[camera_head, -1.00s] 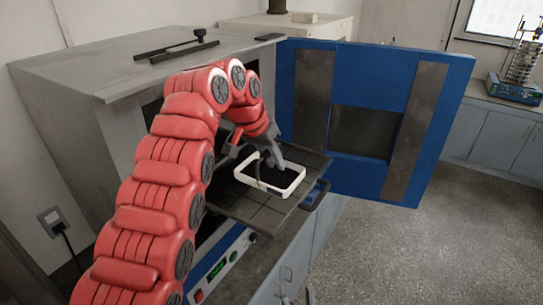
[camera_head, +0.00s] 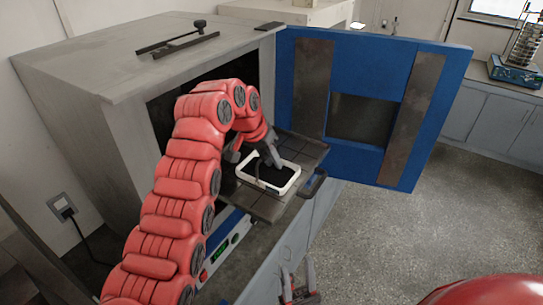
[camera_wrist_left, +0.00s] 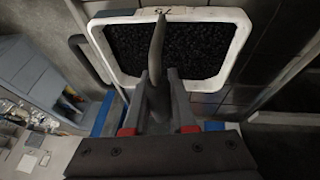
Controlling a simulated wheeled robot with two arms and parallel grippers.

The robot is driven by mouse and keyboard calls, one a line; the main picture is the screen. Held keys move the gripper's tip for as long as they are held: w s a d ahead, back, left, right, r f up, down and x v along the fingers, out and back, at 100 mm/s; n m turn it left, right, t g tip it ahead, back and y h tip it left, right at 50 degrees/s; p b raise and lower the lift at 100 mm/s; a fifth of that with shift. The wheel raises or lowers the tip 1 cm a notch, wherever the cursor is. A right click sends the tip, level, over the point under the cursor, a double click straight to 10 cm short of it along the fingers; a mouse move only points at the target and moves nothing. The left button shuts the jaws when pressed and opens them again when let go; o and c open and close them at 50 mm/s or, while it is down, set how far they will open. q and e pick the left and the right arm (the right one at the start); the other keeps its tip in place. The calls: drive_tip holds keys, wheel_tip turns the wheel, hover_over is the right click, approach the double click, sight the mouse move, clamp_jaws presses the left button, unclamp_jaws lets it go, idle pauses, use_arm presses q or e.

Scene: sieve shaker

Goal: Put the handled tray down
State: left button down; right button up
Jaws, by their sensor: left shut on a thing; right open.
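The handled tray (camera_head: 290,184) has a white rim and dark granules inside. In the head view it is over the pulled-out dark oven shelf (camera_head: 305,150); I cannot tell whether it touches. My left gripper (camera_head: 268,160) is above the tray, reaching down to its handle. In the left wrist view, the gripper (camera_wrist_left: 159,95) is shut on the handle, and the white tray rim (camera_wrist_left: 240,45) surrounds dark granules. The fingers hide part of the handle. My right gripper (camera_head: 298,294) is open and empty at the bottom of the head view, below the shelf.
The grey oven (camera_head: 100,80) stands at left, its blue door (camera_head: 345,65) swung open to the right of the shelf. A sieve shaker (camera_head: 515,70) stands on the far counter. The floor at right is clear.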

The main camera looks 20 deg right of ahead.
use_arm(q)
drive_tip(key=shift+f, duration=0.2)
drive_tip(key=c, duration=0.7)
unclamp_jaws()
drive_tip(key=shift+c, duration=0.2)
drive_tip(key=shift+r, duration=0.1)
